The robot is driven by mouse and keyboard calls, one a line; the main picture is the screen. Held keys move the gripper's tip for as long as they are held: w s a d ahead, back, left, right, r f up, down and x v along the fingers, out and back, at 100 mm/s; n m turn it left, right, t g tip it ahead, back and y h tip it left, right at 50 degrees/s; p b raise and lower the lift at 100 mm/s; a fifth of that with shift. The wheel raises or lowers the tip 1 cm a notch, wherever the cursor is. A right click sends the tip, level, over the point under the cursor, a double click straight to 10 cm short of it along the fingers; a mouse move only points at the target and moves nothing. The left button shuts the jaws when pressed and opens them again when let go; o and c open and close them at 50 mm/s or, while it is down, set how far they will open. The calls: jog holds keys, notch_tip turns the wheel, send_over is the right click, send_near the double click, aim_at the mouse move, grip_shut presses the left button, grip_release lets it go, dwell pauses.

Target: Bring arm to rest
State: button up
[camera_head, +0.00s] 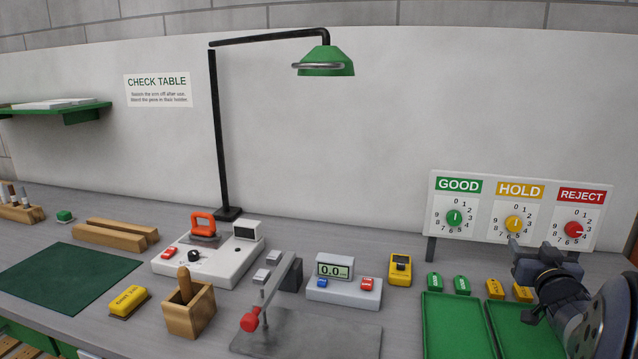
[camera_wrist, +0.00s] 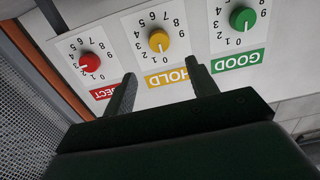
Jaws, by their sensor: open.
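My gripper (camera_head: 543,252) is at the right of the head view, raised above the green trays and in front of the dial panel (camera_head: 436,208). Its two fingers are spread with nothing between them. In the wrist view the gripper (camera_wrist: 158,70) points at the panel, which appears upside down. The green GOOD dial (camera_wrist: 243,18), yellow HOLD dial (camera_wrist: 159,41) and red REJECT dial (camera_wrist: 89,62) show there. I cannot tell whether a fingertip touches the panel.
Green trays (camera_head: 452,325) lie below my arm, with green and yellow tags (camera_head: 495,288) behind them. A meter (camera_head: 343,290), a yellow device (camera_head: 400,270), a clamp fixture (camera_head: 272,300) and a wooden holder (camera_head: 190,315) stand leftward. A green lamp (camera_head: 326,62) hangs above.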

aim_at(516, 226)
jog(key=x, duration=0.9)
jog(key=shift+w+f+p, duration=0.15)
jog(key=shift+w+p, duration=0.2)
jog(key=shift+w+d, duration=0.1)
jog(key=shift+w, duration=0.1)
jog(key=shift+s+m+p, duration=0.1)
jog(key=shift+m+p, duration=0.6)
jog(key=shift+m, duration=0.5)
jog(key=m+p, duration=0.1)
jog(key=m, duration=0.2)
jog(key=shift+m+p, duration=0.3)
jog(key=shift+p, duration=0.1)
jog(key=m+p, duration=0.2)
jog(key=m, duration=0.3)
jog(key=shift+p, duration=0.4)
jog(key=m+p, duration=0.3)
jog(key=m, duration=0.2)
jog(key=shift+m, duration=0.4)
jog(key=m+p, duration=0.3)
jog(key=shift+m+p, duration=0.7)
jog(key=shift+m, duration=0.7)
jog(key=shift+f, duration=0.1)
